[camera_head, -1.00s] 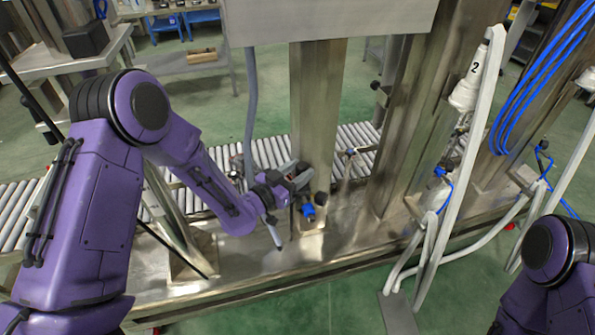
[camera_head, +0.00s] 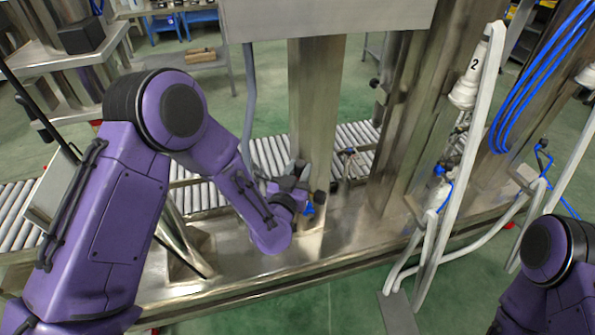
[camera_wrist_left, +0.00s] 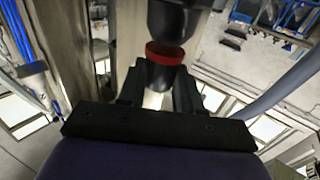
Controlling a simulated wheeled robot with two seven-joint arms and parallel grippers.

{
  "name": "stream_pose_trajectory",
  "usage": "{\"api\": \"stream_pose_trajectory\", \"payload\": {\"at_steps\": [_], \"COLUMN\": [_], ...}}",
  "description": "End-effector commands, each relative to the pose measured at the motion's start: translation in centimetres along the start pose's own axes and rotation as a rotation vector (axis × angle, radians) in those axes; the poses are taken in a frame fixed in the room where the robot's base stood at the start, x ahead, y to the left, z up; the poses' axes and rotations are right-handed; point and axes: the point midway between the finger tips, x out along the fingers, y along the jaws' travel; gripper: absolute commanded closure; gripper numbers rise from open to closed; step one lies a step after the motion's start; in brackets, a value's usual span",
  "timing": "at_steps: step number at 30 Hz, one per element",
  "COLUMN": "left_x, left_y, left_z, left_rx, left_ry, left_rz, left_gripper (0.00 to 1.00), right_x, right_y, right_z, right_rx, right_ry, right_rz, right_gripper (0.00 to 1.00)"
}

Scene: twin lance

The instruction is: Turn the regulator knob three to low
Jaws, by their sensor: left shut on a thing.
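In the left wrist view, a black knob (camera_wrist_left: 172,25) with a red ring (camera_wrist_left: 165,54) sits between the fingers of my left gripper (camera_wrist_left: 160,84). The gripper is shut on it. In the head view my left gripper (camera_head: 297,172) is at the front of the middle steel post, beside a blue fitting (camera_head: 309,209) and a small black part (camera_head: 319,197). The gripped knob is mostly hidden there by my wrist. No number or low marking on the knob is readable. My right arm shows only at the lower right; its gripper is out of view.
The middle steel post (camera_head: 316,95) rises from a metal base ledge (camera_head: 235,265). A grey hose (camera_head: 250,105) hangs left of it. A roller conveyor (camera_head: 355,137) runs behind. Pale hoses and a white cone marked 2 (camera_head: 465,88) stand at the right.

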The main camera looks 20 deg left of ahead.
Motion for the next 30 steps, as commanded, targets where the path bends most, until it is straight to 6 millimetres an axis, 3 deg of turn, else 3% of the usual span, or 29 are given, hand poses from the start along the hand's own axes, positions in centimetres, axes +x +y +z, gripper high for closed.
{"api": "stream_pose_trajectory", "payload": {"at_steps": [15, 30], "left_x": [0.07, 0.12], "left_y": [0.68, 0.72], "left_z": [0.0, 0.02], "left_rx": [0.0, -0.001], "left_ry": [-0.001, -0.001], "left_rz": [-0.331, -0.397], "left_gripper": [0.96, 0.96], "right_x": [-0.48, -0.56], "right_y": [0.04, 0.05], "right_z": [-0.2, -0.23], "right_rx": [0.0, 0.0], "right_ry": [0.0, 0.0], "right_rz": [0.0, 0.0], "right_gripper": [0.33, 0.33]}}
